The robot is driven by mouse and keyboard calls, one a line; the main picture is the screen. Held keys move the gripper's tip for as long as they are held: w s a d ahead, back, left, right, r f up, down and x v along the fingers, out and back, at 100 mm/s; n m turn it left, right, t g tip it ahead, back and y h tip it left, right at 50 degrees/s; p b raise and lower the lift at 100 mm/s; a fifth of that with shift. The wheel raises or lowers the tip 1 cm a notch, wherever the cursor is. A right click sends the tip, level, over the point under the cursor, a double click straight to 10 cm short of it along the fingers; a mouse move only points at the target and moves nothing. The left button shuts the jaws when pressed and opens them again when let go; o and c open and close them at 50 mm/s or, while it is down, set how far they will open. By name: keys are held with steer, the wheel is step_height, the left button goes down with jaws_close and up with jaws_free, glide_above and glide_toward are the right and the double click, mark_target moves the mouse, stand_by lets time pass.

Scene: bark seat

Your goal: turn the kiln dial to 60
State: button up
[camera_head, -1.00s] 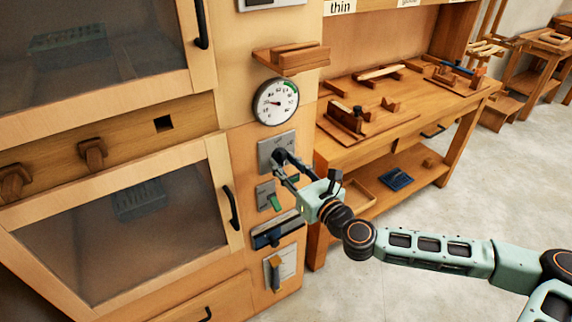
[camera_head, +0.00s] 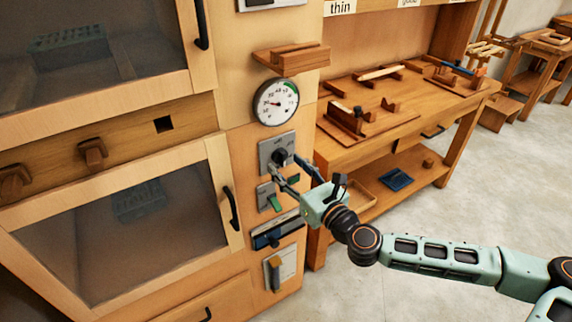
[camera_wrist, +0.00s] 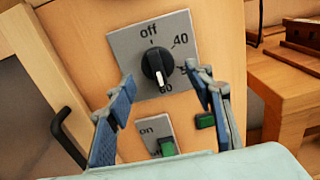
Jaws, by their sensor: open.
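The kiln dial is a black knob (camera_wrist: 157,65) on a grey plate (camera_wrist: 126,48) marked off, 40 and 60, with another mark partly hidden by my right finger. The knob's white pointer aims down, at the 60 mark. In the head view the dial plate (camera_head: 266,151) sits on the wooden panel below the round gauge. My gripper (camera_head: 285,171) is open, just in front of and slightly below the knob. In the wrist view its blue-padded fingers (camera_wrist: 161,78) stand to either side of the knob, apart from it.
Below the dial is a green switch (camera_wrist: 168,146) on a plate marked on. A round gauge (camera_head: 276,102) and small wooden shelf (camera_head: 290,58) are above it. A kiln door handle (camera_head: 231,207) is to the left, a workbench (camera_head: 350,150) to the right.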

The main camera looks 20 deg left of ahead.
steer(key=v, duration=0.6)
stand_by(0.4)
